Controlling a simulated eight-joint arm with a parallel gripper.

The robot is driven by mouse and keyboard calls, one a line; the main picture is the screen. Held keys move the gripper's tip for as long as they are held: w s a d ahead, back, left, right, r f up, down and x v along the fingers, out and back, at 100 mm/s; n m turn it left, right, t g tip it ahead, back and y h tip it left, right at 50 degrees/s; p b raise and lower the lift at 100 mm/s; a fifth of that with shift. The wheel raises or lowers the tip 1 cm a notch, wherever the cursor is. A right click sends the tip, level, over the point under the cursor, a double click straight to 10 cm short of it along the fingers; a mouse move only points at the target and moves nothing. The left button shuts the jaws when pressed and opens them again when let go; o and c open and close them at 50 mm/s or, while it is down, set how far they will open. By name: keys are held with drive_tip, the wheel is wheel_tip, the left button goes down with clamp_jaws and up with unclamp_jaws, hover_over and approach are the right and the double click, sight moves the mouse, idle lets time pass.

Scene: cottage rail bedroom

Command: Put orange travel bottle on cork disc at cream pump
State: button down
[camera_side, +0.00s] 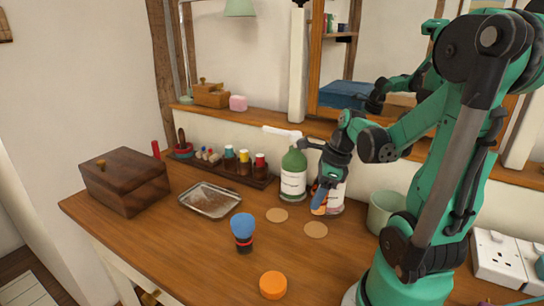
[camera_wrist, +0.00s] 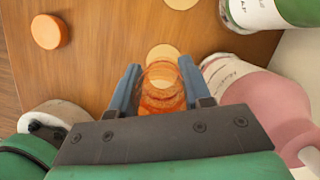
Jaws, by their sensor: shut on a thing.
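My gripper (camera_side: 320,199) (camera_wrist: 160,72) is shut on a see-through orange travel bottle (camera_wrist: 162,98), held between its blue fingers. In the side view the bottle is mostly hidden behind the fingers. A cork disc (camera_side: 316,229) lies on the table in front of the gripper; in the wrist view this disc (camera_wrist: 160,51) is partly covered by the bottle. A second cork disc (camera_side: 277,215) (camera_wrist: 181,3) lies by the green pump bottle (camera_side: 293,177) (camera_wrist: 290,8). A pink pump bottle (camera_wrist: 262,98) with a pale label stands close right of the gripper in the wrist view. I cannot tell whether the held bottle touches anything below.
An orange round cap (camera_side: 273,285) (camera_wrist: 49,32) and a blue-topped dark item (camera_side: 243,232) stand at the front. A metal tray (camera_side: 210,200), a wooden box (camera_side: 124,181) and a rack of small bottles (camera_side: 245,170) are farther left. A pale green cup (camera_side: 386,211) stands right.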

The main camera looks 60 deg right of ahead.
sight(315, 212)
drive_tip(key=shift+f, duration=2.55)
drive_tip(key=shift+c, duration=1.9)
unclamp_jaws()
drive_tip(key=shift+f, duration=0.1)
